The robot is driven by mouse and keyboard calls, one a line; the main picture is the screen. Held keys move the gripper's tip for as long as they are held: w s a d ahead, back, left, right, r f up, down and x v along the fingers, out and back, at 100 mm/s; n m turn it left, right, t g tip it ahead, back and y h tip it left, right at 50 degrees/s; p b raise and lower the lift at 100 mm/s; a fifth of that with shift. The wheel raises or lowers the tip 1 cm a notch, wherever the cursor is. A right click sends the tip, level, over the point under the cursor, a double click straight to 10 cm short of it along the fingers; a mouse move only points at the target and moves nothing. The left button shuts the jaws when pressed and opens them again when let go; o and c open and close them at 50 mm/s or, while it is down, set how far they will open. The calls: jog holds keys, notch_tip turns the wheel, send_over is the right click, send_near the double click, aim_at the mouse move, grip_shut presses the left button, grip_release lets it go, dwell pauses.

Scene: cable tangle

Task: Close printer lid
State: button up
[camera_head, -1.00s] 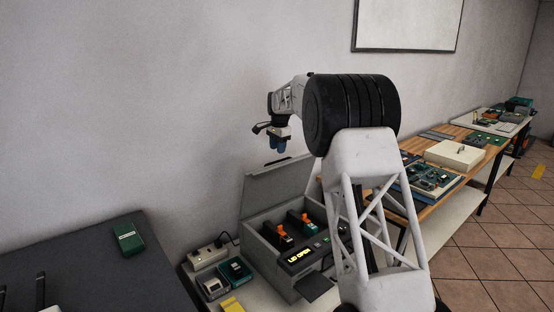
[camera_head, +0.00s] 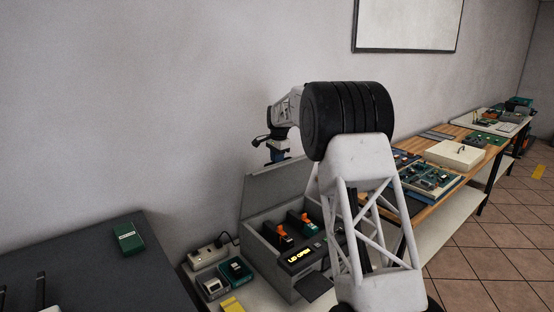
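The printer (camera_head: 284,268) is a grey box on the white bench, with a lit display reading "LID OPEN" (camera_head: 299,256) on its front. Its grey lid (camera_head: 265,188) stands raised at the back, tilted toward the wall. Two orange and black parts (camera_head: 282,232) show inside the open body. My gripper (camera_head: 275,158) points down just above and in front of the lid's upper edge. It looks close to the lid, but I cannot tell whether it touches. Its fingers are too small and dark to judge. My arm hides the printer's right side.
A power strip (camera_head: 211,251) and small green devices (camera_head: 236,269) sit left of the printer. A yellow pad (camera_head: 231,306) lies at the front. A dark table (camera_head: 80,262) with a green box (camera_head: 130,238) is at left. The wall (camera_head: 150,110) stands behind.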

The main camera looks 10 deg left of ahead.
grip_shut()
jog(key=shift+s+d, duration=0.1)
jog(key=shift+d, duration=0.05)
